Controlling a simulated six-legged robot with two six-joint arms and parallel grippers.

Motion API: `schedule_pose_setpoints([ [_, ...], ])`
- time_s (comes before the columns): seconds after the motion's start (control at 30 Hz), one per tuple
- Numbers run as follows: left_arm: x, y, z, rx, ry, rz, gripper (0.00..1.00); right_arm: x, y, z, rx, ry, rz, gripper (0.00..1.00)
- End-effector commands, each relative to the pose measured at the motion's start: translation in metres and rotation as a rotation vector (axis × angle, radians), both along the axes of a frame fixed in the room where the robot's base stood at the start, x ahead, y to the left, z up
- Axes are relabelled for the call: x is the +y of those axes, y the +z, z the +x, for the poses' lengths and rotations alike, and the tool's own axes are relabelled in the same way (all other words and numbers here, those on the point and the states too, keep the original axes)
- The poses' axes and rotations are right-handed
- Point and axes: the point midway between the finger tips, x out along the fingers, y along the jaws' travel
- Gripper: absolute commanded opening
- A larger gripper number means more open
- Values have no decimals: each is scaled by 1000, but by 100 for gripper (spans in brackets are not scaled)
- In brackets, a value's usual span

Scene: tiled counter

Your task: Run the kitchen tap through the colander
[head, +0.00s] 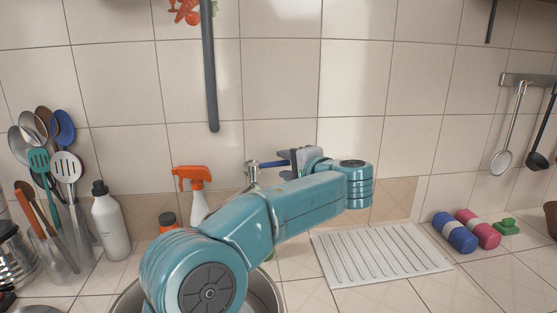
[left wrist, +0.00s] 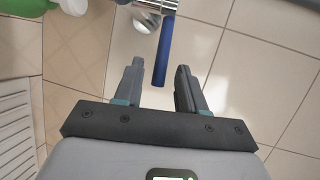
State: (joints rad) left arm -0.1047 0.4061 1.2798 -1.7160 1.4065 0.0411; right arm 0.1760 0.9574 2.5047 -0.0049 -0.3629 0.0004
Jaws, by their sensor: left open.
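The tap (head: 252,174) is a metal fixture behind the sink, with a blue lever (head: 272,164) reaching to the right. My left gripper (head: 284,163) is at the lever's free end, its arm crossing in front of the sink. In the left wrist view, the open left gripper (left wrist: 160,66) has one finger on each side of the blue lever (left wrist: 165,50), with gaps visible. The metal tap (left wrist: 150,5) is at the top there. A round metal rim (head: 270,285) shows below my arm; whether a colander is inside is hidden. My right gripper is out of view.
A ribbed white drainboard (head: 380,255) lies right of the sink. An orange-topped spray bottle (head: 196,195) stands behind my arm. A white bottle (head: 110,225) and utensils (head: 50,165) stand at left. Blue (head: 455,232) and pink (head: 478,228) rolls lie at right.

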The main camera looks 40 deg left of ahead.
Motion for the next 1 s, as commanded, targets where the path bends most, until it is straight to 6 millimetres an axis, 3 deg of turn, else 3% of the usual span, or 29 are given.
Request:
schedule_pose_setpoints([
  [0.1, 21, -3, 5, 2, 4, 1, 40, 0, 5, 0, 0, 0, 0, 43],
  [0.23, 35, -7, 9, 0, 2, 1, 40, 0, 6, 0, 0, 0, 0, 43],
  [0.57, 41, -9, 12, 1, 0, 0, 40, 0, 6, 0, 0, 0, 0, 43],
  [0.6, 41, -9, 12, 1, 0, 0, 37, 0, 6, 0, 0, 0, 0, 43],
  [0.7, 40, -9, 12, 1, 0, 0, 4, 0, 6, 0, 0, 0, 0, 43],
  [0.73, 40, -9, 12, 1, 0, 0, 0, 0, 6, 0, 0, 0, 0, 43],
  [1.0, 40, -10, 11, 0, -9, 0, 0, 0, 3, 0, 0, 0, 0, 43],
])
